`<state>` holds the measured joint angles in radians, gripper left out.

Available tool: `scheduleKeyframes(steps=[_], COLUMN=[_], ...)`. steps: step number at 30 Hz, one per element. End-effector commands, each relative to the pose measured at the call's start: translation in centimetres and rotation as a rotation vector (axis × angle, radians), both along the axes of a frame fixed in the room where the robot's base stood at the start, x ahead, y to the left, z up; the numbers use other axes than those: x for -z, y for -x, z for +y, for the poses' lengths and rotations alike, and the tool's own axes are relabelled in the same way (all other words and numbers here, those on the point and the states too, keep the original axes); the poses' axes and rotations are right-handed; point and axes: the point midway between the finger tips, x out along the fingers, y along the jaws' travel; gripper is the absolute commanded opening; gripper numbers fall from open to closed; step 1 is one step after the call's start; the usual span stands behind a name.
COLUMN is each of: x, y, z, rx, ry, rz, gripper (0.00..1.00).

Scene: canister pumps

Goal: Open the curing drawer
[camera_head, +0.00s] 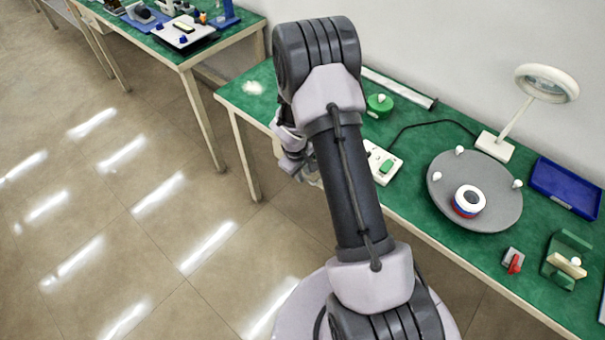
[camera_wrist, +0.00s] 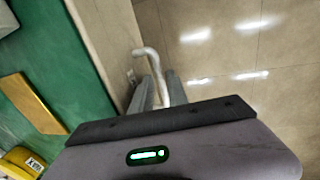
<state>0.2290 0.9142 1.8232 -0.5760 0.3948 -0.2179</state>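In the wrist view a pale, bent bar handle (camera_wrist: 151,56) stands out beside the bench's beige front panel. The two grey fingers of my gripper (camera_wrist: 160,76) are on either side of it, with the bar running between them. They are close to the bar, but I cannot tell whether they press on it. The curing drawer's face cannot be made out; the handle appears to be at its place on the bench front. In the head view my arm covers this spot, and only part of my gripper (camera_head: 293,163) shows at the bench's front edge.
The green bench top (camera_head: 405,205) carries a round grey turntable (camera_head: 447,212), a lamp (camera_head: 547,84), a blue tray (camera_head: 566,184) and a small white box (camera_head: 378,160). Another bench (camera_head: 225,38) stands at upper left. The tiled floor (camera_head: 130,230) in front is clear.

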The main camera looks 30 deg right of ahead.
Motion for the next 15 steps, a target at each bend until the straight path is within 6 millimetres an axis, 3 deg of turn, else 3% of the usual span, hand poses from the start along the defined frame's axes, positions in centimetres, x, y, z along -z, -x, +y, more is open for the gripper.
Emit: scheduleKeyframes(steps=[4,7,15], x=[-0.05,-0.06,-0.07], y=[0.00,0.00,0.00], z=[0.00,0.01,0.01], rx=[0.000,0.000,0.000], ry=[0.000,0.000,0.000], rz=[0.000,0.000,0.000], gripper=[0.18,0.00,0.00])
